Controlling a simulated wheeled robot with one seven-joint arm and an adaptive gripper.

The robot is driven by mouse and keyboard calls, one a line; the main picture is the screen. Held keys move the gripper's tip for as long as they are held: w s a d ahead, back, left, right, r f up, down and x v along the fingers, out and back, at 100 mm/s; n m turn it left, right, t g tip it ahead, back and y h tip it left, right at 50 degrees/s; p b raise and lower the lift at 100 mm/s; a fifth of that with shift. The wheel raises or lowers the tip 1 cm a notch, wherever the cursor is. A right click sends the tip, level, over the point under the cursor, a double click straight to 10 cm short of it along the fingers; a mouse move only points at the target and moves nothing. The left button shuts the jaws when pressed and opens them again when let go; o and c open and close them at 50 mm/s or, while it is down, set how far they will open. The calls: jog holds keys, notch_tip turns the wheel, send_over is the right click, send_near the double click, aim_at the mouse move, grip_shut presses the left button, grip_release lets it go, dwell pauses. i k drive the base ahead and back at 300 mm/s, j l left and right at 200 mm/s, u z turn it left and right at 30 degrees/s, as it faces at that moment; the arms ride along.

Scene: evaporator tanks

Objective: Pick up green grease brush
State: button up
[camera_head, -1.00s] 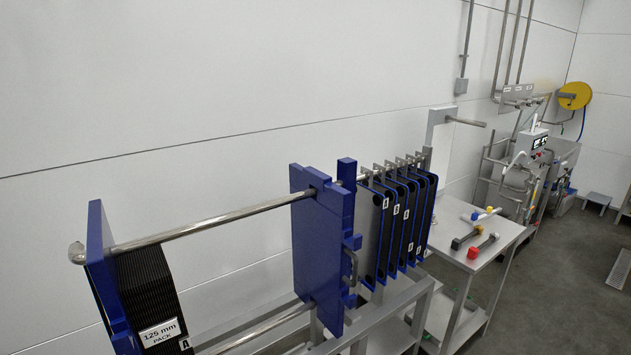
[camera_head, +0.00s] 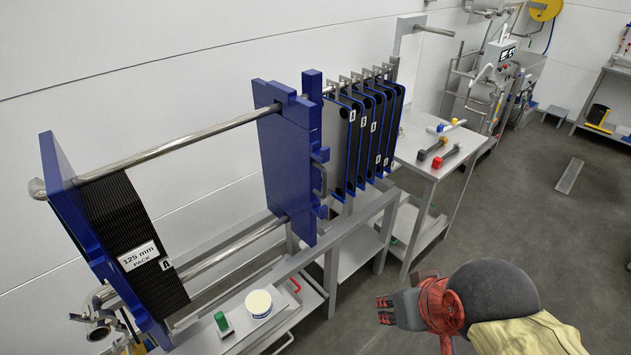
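A small green object (camera_head: 222,322), which looks like the green grease brush, sits on a low metal shelf at the bottom left, beside a white tub with a cream lid. Its bristles cannot be made out at this size. My gripper (camera_head: 382,309) is at the lower right, well to the right of the green object and apart from it.
The white tub (camera_head: 259,304) stands just right of the green object. The blue plate frame (camera_head: 284,165) and its steel bars rise above and behind the shelf. A metal table (camera_head: 409,147) with coloured-ended tools stands farther back. Grey floor is open at right.

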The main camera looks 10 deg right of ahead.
aim_at(225, 329)
jog(key=u, duration=1.25)
